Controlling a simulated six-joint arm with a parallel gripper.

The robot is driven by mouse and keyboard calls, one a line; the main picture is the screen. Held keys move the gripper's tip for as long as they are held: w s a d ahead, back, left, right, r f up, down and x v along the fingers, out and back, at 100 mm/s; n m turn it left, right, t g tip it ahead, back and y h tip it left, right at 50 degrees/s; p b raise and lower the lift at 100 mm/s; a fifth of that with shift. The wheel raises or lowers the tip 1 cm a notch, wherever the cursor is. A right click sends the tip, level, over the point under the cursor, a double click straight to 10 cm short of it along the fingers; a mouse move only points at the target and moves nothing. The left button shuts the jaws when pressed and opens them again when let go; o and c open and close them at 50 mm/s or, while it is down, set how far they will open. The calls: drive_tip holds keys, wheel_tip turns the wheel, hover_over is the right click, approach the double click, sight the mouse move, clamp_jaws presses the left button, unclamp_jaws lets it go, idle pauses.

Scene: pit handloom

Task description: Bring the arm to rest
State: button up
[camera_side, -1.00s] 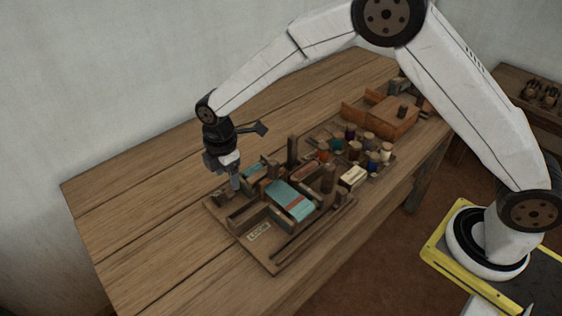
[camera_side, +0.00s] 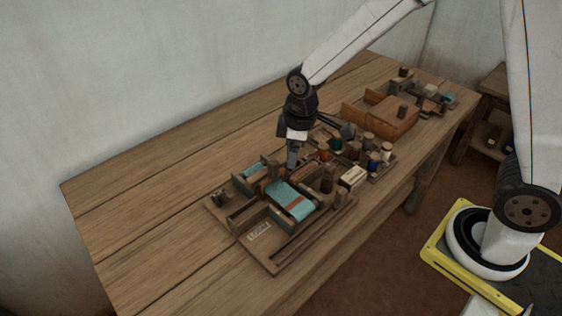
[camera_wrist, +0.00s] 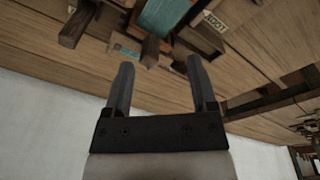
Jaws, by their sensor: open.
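My gripper (camera_side: 292,160) is above the back edge of the small loom (camera_side: 270,268) in the side view, near the upright post there. In the wrist view my gripper (camera_wrist: 156,75) shows two dark fingers spread apart with nothing between them. The loom is a wooden frame with teal cloth (camera_side: 290,200) crossed by a red-brown band, and a small label (camera_side: 259,232) at its front. In the wrist view the teal cloth (camera_wrist: 163,15) and the label (camera_wrist: 216,20) lie beyond the fingertips. I cannot tell the exact gap between fingertips and loom.
Several coloured spools (camera_side: 372,160) stand right of the loom, with a pale block (camera_side: 352,177) by them. A wooden box (camera_side: 390,118) and small items (camera_side: 430,92) lie farther back on the table (camera_side: 140,215). The table's left side is clear. A shelf (camera_side: 490,125) stands at far right.

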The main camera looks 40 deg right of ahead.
drive_tip(key=s+d+m+t, duration=0.1)
drive_tip(key=s+d+m, duration=0.5)
drive_tip(key=s, duration=0.5)
drive_tip(key=shift+s+d+r+m, duration=0.25)
drive_tip(key=shift+d+r+m, duration=0.15)
drive_tip(key=shift+m, duration=0.7)
